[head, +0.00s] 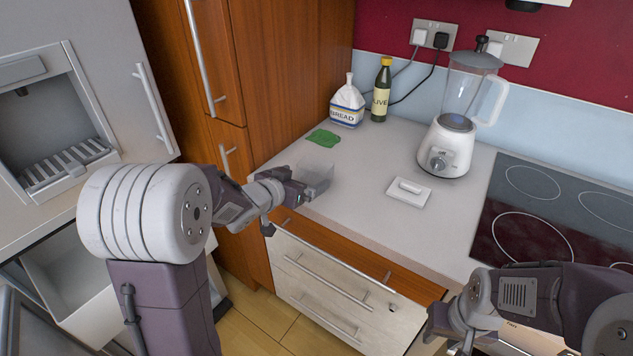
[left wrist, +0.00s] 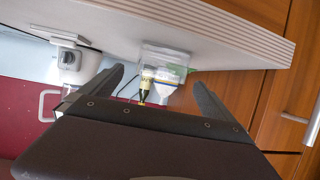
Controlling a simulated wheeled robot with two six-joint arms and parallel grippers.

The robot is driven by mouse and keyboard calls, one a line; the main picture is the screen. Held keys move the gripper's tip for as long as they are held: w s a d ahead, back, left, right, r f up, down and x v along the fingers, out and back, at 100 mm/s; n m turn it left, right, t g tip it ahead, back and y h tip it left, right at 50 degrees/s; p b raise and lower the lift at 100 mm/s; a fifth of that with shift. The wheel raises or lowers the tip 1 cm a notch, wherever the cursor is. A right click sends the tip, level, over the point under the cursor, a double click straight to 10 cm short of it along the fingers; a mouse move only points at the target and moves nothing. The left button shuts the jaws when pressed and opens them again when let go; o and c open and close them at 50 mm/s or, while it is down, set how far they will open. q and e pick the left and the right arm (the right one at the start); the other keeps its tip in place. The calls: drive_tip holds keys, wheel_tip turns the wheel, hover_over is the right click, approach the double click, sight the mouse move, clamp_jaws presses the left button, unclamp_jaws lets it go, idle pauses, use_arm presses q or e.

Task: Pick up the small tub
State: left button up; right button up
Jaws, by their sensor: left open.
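The small tub (head: 314,177) is clear and see-through, standing on the counter near its front left edge. It also shows in the left wrist view (left wrist: 166,58), where the picture is upside down and the tub lies beyond the fingertips, roughly between them. My left gripper (head: 303,192) is open and empty, close to the tub on its near side. Both fingers show apart in the left wrist view (left wrist: 158,78). In the head view the gripper overlaps the tub's lower part, so contact is hard to tell. My right gripper (head: 440,325) is low at the right, its jaws unclear.
A white lid with a handle (head: 409,191) lies right of the tub. A green cloth (head: 322,137), a bread bag (head: 347,106) and a bottle (head: 381,92) are behind it. A blender (head: 449,145) and hob (head: 540,225) stand right. A tall wooden cabinet (head: 280,60) borders the left.

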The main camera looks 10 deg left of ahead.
sight(321, 168)
use_arm(q)
drive_tip(key=x, duration=0.5)
drive_tip(key=b+x, duration=0.1)
drive_tip(key=x, duration=0.2)
drive_tip(key=shift+w+a+f, duration=0.2)
drive_tip(key=shift+w+f, duration=0.05)
drive_tip(key=shift+w, duration=0.1)
drive_tip(key=shift+s+r, duration=0.1)
drive_tip(key=shift+c, duration=0.7)
drive_tip(key=c, duration=1.1)
